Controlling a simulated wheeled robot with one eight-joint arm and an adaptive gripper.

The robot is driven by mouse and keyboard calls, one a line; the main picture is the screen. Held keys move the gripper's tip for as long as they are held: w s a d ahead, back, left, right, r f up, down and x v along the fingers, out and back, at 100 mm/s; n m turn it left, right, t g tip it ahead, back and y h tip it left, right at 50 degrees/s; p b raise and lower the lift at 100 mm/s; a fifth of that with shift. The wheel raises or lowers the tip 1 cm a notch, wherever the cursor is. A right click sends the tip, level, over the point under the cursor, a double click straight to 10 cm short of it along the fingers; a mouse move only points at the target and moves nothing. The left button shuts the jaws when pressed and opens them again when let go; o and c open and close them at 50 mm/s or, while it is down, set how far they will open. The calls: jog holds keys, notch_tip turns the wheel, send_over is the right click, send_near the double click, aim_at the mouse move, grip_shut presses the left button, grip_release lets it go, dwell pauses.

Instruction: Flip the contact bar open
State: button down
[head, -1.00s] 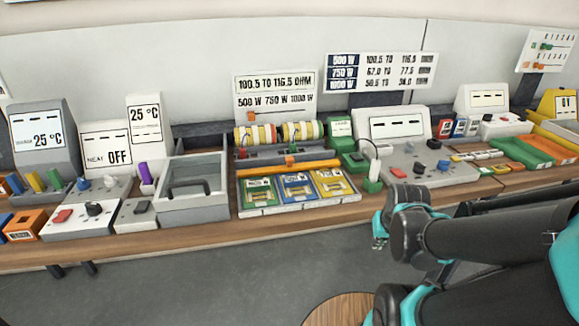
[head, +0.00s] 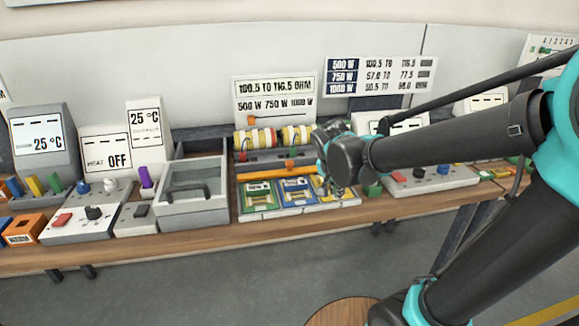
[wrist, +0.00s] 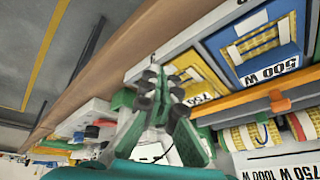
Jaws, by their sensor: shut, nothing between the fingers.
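The contact bar, an orange bar (head: 268,173), lies flat along the back edge of the green, blue and yellow panels (head: 297,190). A small orange tab (head: 289,165) sits just behind it. My gripper (head: 338,191) is over the yellow panel at the right end of the bar and hides that end in the head view. In the wrist view my gripper (wrist: 160,92) is shut and empty, beside the yellow 750 W panel. There the orange bar (wrist: 238,99) and its tab (wrist: 280,101) are to the right of the fingers, apart from them.
A grey lidded box (head: 190,202) stands left of the panels. Striped coils (head: 255,137) and a resistance sign (head: 275,98) are behind the bar. A grey control box (head: 430,178) is to the right, partly behind my arm. The floor in front is clear.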

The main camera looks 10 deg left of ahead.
jog(key=w+a+r+m+t, duration=0.1)
jog(key=a+r+m, duration=0.2)
jog(key=a, duration=0.5)
jog(key=w+a+r+m+t, duration=0.1)
jog(key=a+r+m, duration=0.1)
jog(key=a+r, duration=0.3)
jog(key=a, duration=0.3)
jog(key=shift+w+a+r+m+h, duration=0.25)
jog(key=shift+w+r+m+h, duration=0.05)
jog(key=shift+w+m+h, duration=0.1)
send_near(294, 171)
jog(key=s+d+f, duration=0.2)
jog(key=f, duration=0.1)
jog(key=shift+s, duration=0.2)
jog(key=w, duration=0.3)
jog(key=shift+a+f, duration=0.2)
jog(key=shift+a, duration=0.2)
jog(key=shift+w+a, duration=0.15)
jog(key=shift+w, duration=0.45)
